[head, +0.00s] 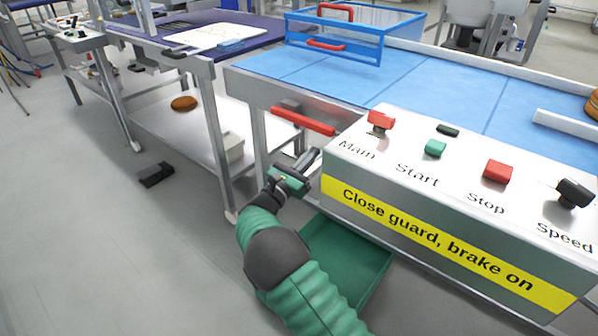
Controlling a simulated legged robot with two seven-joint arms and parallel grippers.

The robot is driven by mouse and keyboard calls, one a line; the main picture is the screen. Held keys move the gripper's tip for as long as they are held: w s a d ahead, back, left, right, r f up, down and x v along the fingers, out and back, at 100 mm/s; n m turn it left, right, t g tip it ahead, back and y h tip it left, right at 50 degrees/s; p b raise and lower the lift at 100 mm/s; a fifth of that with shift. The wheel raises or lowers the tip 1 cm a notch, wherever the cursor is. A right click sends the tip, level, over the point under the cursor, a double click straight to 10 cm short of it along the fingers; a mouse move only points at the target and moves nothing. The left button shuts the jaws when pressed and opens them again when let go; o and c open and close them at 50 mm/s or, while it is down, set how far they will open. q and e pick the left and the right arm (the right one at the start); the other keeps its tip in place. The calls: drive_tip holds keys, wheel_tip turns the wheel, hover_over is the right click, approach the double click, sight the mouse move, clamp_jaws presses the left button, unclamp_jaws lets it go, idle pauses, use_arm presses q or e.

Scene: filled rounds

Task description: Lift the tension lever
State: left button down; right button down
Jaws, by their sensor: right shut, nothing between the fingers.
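A red lever (304,121) sticks out at the left of the control box, near the conveyor's end. It slants slightly down to the right, and its right end is close to the box. I take it for the tension lever. My right gripper (311,157) is just below the lever, beside the box's left face. Its fingers are shut and empty, and a gap shows between them and the lever. My left gripper is not in view.
The control box (385,157) has Main, Start, Stop and Speed controls on top. A blue guard frame (333,38) with red handles stands over the blue belt (420,88). A green tray (350,262) lies below the box. Floor is clear at left, except a black object (156,174).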

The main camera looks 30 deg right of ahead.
sight(301, 120)
drive_tip(key=r, duration=0.4)
drive_tip(key=shift+w+d+r+b, duration=0.15)
drive_tip(key=shift+d+b, duration=0.2)
drive_tip(key=shift+r, duration=0.1)
